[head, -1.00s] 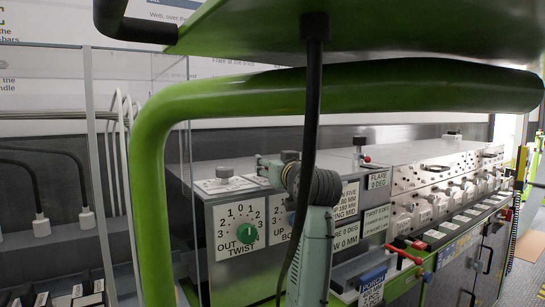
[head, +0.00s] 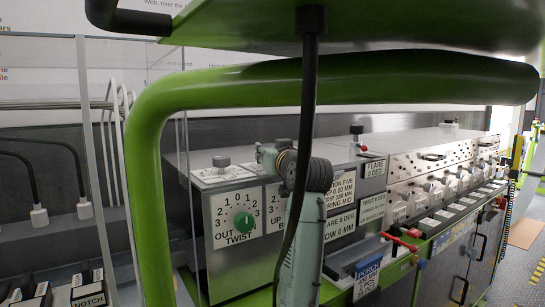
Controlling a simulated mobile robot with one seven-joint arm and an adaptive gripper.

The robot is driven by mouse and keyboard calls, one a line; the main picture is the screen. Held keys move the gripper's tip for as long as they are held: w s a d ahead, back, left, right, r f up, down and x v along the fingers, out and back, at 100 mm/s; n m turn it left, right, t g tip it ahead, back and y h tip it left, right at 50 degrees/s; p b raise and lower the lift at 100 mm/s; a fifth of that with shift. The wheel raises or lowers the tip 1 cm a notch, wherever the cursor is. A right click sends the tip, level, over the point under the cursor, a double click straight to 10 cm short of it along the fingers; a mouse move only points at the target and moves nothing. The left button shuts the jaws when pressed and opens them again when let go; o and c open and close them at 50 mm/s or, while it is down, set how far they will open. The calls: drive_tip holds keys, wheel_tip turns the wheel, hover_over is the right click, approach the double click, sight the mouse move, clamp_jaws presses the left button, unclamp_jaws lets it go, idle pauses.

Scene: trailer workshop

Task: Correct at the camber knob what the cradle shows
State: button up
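A grey machine box (head: 215,268) stands behind the green rail. Its front has a dial with a green knob (head: 243,222), marked "OUT" and "TWIST", with numbers from 3 through 0 to 3. A second dial (head: 275,207), marked "UP" and a word starting with B, is partly hidden by my arm. No label reading "camber" is legible, and I cannot pick out the cradle. My pale teal arm with a black ribbed joint rises in front of the box. Its gripper fingers do not show.
A thick green rail (head: 350,82) and a hanging black cable (head: 309,110) cross the view close by. A red-handled lever (head: 400,240) juts out at right. Black tools (head: 35,290) with labels lie at lower left.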

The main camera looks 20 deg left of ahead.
drive_tip(key=c, duration=0.3)
drive_tip(key=shift+g+y, duration=0.3)
drive_tip(key=shift+y, duration=0.1)
drive_tip(key=shift+w+d+n+g+y, duration=0.1)
drive_tip(key=shift+n+g+y, duration=0.8)
drive_tip(key=shift+n, duration=0.2)
drive_tip(key=shift+n+g+y, duration=1.5)
drive_tip(key=shift+n+g, duration=0.3)
drive_tip(key=shift+g, duration=0.5)
drive_tip(key=o, duration=1.2)
drive_tip(key=shift+c, duration=0.2)
